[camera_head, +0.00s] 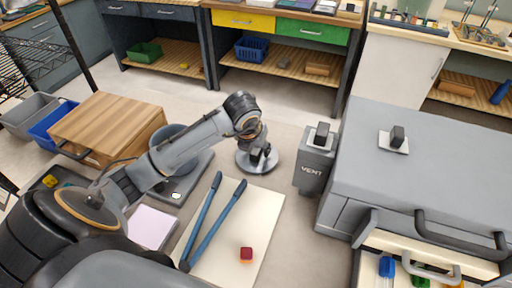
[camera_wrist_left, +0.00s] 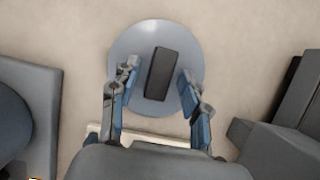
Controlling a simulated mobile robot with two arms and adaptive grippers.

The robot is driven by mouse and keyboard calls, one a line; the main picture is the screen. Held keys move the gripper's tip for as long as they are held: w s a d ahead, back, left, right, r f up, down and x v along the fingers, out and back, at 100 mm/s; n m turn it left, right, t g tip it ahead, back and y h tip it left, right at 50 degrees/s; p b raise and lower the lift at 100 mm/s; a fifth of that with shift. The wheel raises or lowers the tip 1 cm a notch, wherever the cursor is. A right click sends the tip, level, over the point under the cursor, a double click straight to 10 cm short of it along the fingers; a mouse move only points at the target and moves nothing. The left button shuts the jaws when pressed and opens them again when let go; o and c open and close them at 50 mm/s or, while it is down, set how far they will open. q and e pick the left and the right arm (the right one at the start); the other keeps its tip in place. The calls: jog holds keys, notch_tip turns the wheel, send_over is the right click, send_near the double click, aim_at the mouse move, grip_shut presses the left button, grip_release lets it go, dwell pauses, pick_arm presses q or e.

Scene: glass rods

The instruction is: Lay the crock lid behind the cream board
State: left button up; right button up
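The crock lid is a round grey disc (camera_head: 243,162) with a dark block handle, and it also shows in the left wrist view (camera_wrist_left: 130,45). It appears to lie flat on the pale surface just behind the far edge of the cream board (camera_head: 268,212). The board's edge shows at the bottom of the wrist view (camera_wrist_left: 150,141), a small gap from the lid. My left gripper (camera_head: 259,152) is over the lid. In the wrist view its fingers (camera_wrist_left: 158,82) stand apart on either side of the handle, with gaps visible. My right gripper is not in view.
Long blue-handled tongs (camera_head: 215,222) and a red cube (camera_head: 246,254) lie on the board. A grey vent box (camera_head: 313,165) stands right of the lid, beside a large grey cabinet (camera_head: 440,150). A grey round pot (camera_head: 176,142) is to the left. Pale space lies behind the lid.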

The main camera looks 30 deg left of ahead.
pick_arm(q)
jog(key=shift+s+r, duration=0.1)
jog(key=shift+r, duration=0.5)
jog(key=v, duration=1.1)
jog(key=shift+b, duration=0.35)
jog(key=shift+s+d, duration=0.15)
jog(key=shift+s, duration=0.05)
